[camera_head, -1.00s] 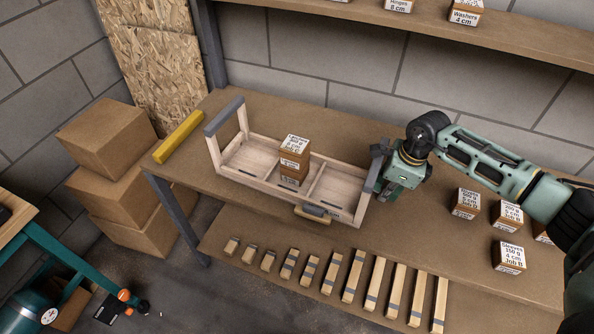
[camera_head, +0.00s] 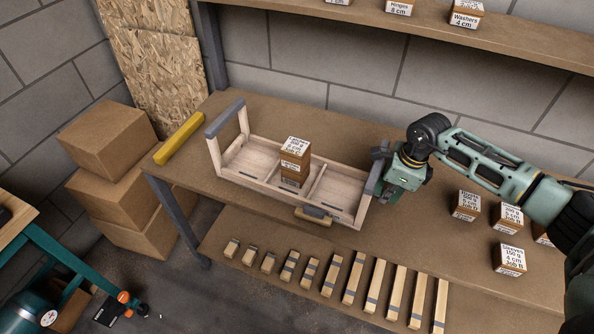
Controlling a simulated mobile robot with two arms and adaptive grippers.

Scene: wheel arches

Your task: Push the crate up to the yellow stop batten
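The open wooden crate (camera_head: 262,146) stands on the brown workbench, with a raised grey-topped handle (camera_head: 224,117) at its left end. Stacked labelled boxes (camera_head: 295,158) stand in its middle compartment. The yellow stop batten (camera_head: 179,138) lies at the bench's left end, with a gap of bare bench between it and the crate. My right gripper (camera_head: 386,184) is at the crate's right end, close against or touching it; its fingers are partly hidden and I cannot tell whether they are open or shut. My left gripper is not in view.
Several labelled boxes (camera_head: 466,206) stand on the bench to the right. Several wooden strips (camera_head: 355,277) lie on the lower shelf in front. Cardboard boxes (camera_head: 110,140) are stacked on the floor at left. A shelf (camera_head: 420,24) runs along the back wall.

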